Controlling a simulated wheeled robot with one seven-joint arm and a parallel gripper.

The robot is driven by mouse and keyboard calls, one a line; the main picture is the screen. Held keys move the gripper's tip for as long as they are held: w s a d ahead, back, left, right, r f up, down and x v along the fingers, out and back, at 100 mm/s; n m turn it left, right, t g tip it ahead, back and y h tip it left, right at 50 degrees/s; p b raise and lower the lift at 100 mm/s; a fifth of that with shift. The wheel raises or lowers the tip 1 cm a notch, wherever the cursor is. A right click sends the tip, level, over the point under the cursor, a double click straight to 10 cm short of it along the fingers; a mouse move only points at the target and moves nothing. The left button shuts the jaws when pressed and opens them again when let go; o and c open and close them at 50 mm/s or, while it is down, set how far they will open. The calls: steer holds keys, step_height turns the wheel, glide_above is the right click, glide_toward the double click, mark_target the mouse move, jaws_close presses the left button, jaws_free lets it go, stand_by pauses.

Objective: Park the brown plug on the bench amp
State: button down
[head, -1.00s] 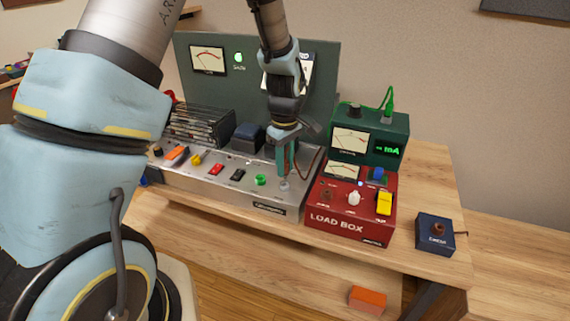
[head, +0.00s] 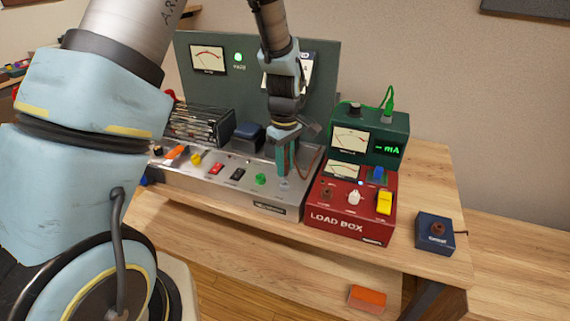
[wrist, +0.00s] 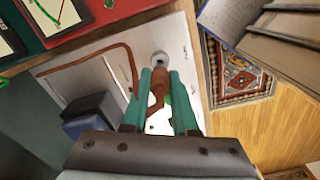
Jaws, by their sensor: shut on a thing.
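My gripper (head: 286,170) is low over the right end of the long silver bench unit (head: 225,193), whose label is too blurred to read. In the wrist view, my gripper's teal fingers (wrist: 164,82) are shut on the brown plug (wrist: 156,96). A brown lead (wrist: 85,60) loops away from it, and it also shows right of the fingers in the head view. A round grey fitting (wrist: 159,60) lies just beyond the fingertips, on the silver top.
The red load box (head: 345,212) stands close on the right, with a green meter box (head: 370,133) behind it. A small blue box (head: 435,232) with a brown fitting sits at the bench's right. Coloured switches line the silver top. An orange block (head: 367,298) lies on the lower shelf.

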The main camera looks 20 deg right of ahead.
steer(key=shift+f+b, duration=0.95)
steer(key=shift+f, duration=0.7)
stand_by(0.6)
steer(key=c, duration=0.6)
jaws_free()
step_height(320, 180, up, 11)
steer(key=shift+f+b, duration=0.1)
steer(key=shift+b, duration=1)
